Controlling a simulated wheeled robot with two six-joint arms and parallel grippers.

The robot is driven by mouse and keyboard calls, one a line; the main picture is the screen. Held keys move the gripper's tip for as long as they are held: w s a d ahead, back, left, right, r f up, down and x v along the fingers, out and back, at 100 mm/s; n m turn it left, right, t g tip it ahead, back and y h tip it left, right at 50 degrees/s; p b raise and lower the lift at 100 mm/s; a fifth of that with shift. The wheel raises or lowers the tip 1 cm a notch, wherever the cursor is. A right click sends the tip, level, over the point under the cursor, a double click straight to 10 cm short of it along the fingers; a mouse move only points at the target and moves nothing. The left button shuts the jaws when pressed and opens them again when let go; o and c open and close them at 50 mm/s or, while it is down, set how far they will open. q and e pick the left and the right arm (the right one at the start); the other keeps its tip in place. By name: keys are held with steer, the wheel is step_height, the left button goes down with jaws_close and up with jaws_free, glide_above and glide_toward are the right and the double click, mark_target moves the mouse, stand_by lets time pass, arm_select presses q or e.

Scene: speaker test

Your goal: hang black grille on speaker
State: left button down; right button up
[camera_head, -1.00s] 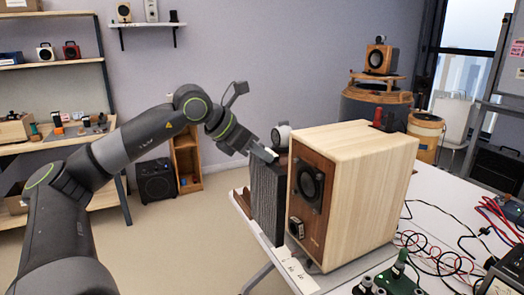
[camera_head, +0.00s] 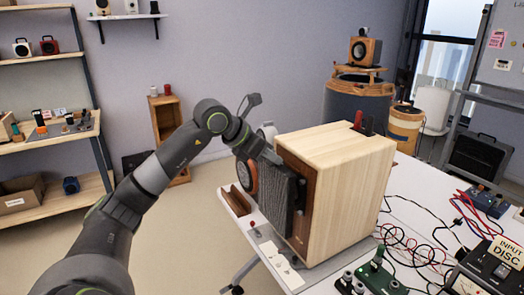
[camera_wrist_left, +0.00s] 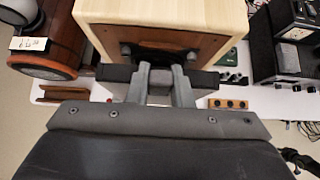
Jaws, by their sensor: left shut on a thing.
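The speaker (camera_head: 350,190) is a pale wooden box with a brown front face, standing on the white table. The black grille (camera_head: 278,200) is a dark upright panel in front of that face, hiding most of it in the head view. My left gripper (camera_head: 270,155) is shut on the grille's top edge. In the left wrist view, the gripper's fingers (camera_wrist_left: 161,88) straddle the middle of the grille's dark top edge (camera_wrist_left: 118,74). The speaker's brown front (camera_wrist_left: 100,42) is close beyond it. Whether the grille touches the speaker I cannot tell. My right gripper is not in view.
A round orange-rimmed unit (camera_head: 246,178) stands just behind the grille. A brown tray (camera_head: 236,200) lies at the table's left edge. Red and black cables (camera_head: 420,240) and a green board (camera_head: 375,280) lie right and in front of the speaker.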

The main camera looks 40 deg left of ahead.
mark_target(295, 156)
arm_select(q)
steer(key=shift+w+d+r+p, duration=0.1)
steer(key=shift+w+d+p, duration=0.3)
steer(key=shift+w, duration=0.4)
steer(key=shift+w+d+p, duration=0.25)
steer(key=shift+w+p, duration=0.1)
steer(key=shift+w, duration=0.4)
steer(key=shift+w+d, duration=0.15)
steer(key=shift+w, duration=0.3)
steer(key=shift+s+b, duration=0.3)
stand_by(1.1)
steer(key=shift+w+d, duration=0.15)
steer(key=shift+w, duration=0.4)
stand_by(0.8)
steer(key=shift+b, duration=0.35)
steer(key=shift+f+b, duration=0.55)
steer(key=shift+f, duration=0.15)
stand_by(1.2)
